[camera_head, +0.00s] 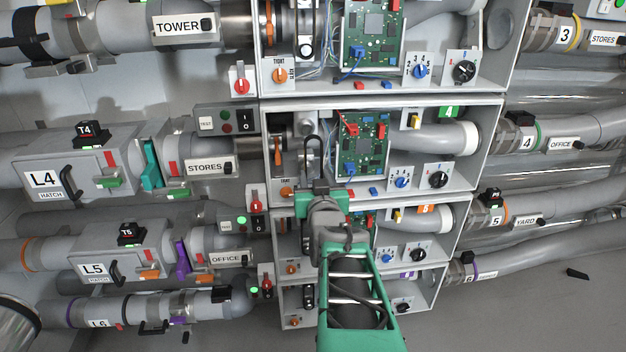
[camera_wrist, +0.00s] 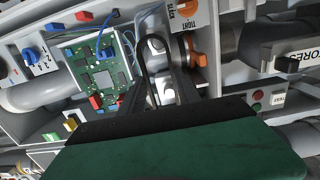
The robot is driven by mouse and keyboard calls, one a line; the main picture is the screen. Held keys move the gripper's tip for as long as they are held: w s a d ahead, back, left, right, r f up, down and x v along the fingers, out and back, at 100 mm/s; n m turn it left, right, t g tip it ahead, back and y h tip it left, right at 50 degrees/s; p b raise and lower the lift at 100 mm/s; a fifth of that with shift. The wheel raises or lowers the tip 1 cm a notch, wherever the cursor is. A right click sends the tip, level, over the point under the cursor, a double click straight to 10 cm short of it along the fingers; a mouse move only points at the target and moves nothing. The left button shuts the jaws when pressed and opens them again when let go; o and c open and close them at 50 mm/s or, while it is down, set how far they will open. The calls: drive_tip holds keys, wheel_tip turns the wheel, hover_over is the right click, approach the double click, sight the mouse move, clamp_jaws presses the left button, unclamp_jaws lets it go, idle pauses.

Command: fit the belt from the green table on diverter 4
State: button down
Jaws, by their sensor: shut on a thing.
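Diverter 4 is the open box with the green 4 label (camera_head: 449,112), in the middle of the head view. My gripper (camera_head: 318,186) is at its lower left part and is shut on a black belt (camera_head: 314,150). The belt stands up as a narrow loop, and it also shows in the wrist view (camera_wrist: 144,62). In the wrist view the loop lies in front of or close to pale metal wheels (camera_wrist: 166,76). I cannot tell whether it goes around them. An orange TIGHT/SLACK knob (camera_wrist: 196,56) is beside them. The green table is not in view.
A green circuit board (camera_wrist: 98,75) with wires is close beside the belt. Diverter boxes with a 3-side pipe (camera_head: 565,34) and an orange 5 label (camera_head: 426,209) lie above and below. A red switch (camera_head: 255,200) stands at the left edge.

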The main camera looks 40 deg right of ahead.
drive_tip(key=shift+w+a+f+t, duration=0.1)
drive_tip(key=shift+w+f+t, duration=0.05)
drive_tip(key=shift+t, duration=0.35)
drive_tip(key=shift+f, duration=0.1)
drive_tip(key=shift+b+x, duration=2.25)
drive_tip(key=shift+x, duration=1.15)
drive_tip(key=shift+b, duration=0.85)
drive_tip(key=shift+b+x, duration=0.35)
drive_tip(key=shift+x, duration=0.75)
drive_tip(key=shift+f+b, duration=0.1)
drive_tip(key=shift+b, duration=0.7)
